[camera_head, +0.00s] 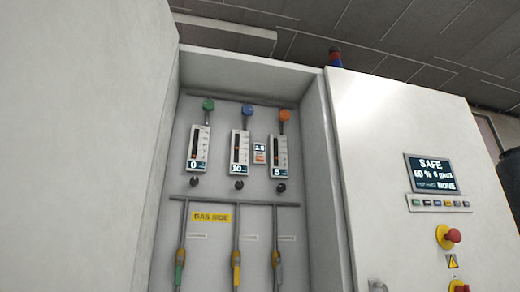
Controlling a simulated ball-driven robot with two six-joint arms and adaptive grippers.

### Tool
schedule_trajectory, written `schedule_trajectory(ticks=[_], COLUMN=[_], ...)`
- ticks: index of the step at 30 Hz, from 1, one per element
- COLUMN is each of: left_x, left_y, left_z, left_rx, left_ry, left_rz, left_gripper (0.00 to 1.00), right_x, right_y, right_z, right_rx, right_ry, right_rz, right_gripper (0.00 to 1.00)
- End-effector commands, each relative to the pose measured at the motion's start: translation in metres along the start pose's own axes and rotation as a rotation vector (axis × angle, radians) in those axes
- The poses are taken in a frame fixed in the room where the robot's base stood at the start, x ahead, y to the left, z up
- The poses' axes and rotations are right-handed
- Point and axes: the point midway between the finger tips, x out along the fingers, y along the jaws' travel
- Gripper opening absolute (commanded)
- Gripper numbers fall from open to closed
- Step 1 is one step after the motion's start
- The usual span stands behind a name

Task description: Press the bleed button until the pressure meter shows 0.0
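A small pressure meter (260,148) is mounted inside the open cabinet recess, between the middle and right flow gauges. Its lit reading is tiny and looks like 2.8, but I cannot be sure of the digits. A small orange patch (260,157) sits on the same unit, just below the digits. It may be the bleed button, but no label on it is readable. Neither of my grippers is in view.
Gauges reading 0 (198,149), 10 (240,153) and 5 (279,157) flank the meter. Pipes with green and yellow valve handles (236,268) run below. A control panel (432,175) reading SAFE and a red button (452,236) are on the right. White walls enclose the recess.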

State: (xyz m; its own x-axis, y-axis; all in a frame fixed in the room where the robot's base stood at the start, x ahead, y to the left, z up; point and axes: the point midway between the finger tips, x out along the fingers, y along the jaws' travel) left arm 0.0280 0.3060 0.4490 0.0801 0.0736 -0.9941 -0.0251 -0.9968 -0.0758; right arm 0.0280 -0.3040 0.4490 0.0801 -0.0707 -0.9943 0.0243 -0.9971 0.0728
Motion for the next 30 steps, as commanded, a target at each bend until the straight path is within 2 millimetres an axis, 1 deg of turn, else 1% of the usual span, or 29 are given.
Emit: schedule_trajectory(ticks=[1,6,7,30], left_x=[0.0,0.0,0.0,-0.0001], left_y=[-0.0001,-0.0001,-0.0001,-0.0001], left_z=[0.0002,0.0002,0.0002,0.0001], left_rx=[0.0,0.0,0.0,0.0], left_ry=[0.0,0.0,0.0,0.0], left_rz=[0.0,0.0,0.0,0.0], left_gripper=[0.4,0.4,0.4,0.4], right_x=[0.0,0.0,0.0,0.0], right_y=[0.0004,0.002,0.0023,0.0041], right_z=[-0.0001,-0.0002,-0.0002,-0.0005], right_rx=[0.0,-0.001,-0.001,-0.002], right_ry=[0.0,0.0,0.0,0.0], right_rz=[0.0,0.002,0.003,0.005], right_gripper=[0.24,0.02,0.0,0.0])
